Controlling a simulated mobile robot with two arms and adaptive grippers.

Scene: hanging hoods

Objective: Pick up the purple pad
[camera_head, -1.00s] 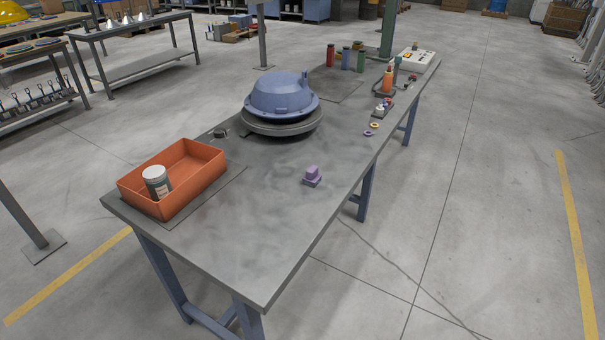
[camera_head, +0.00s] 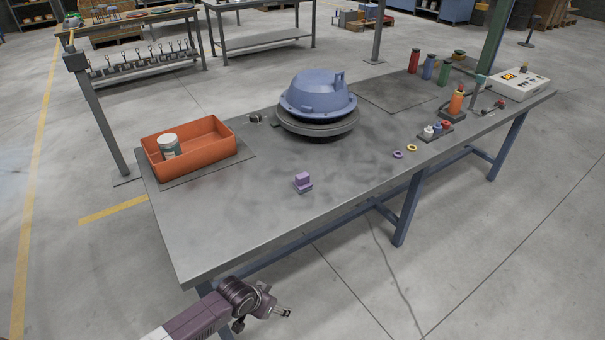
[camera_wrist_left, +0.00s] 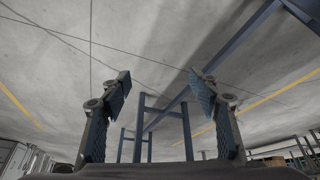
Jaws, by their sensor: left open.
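The purple pad (camera_head: 303,182) is a small stepped block with a raised top. It sits on the grey workbench (camera_head: 230,225), near the front edge, in the head view. My left gripper (camera_head: 287,312) is in front of the bench, low and below its front edge, apart from the pad. It is open and empty; its two fingers are spread in the left wrist view (camera_wrist_left: 160,85). The pad does not show in the left wrist view, which shows floor and blue table legs. My right gripper is in no view.
An orange bin (camera_head: 212,155) holding a white jar (camera_head: 168,145) stands left on the bench. A blue dome (camera_head: 318,93) on a round base stands behind the pad. Small rings (camera_head: 398,155), bottles (camera_head: 414,62) and a control box (camera_head: 519,84) are to the right. Bench surface around the pad is clear.

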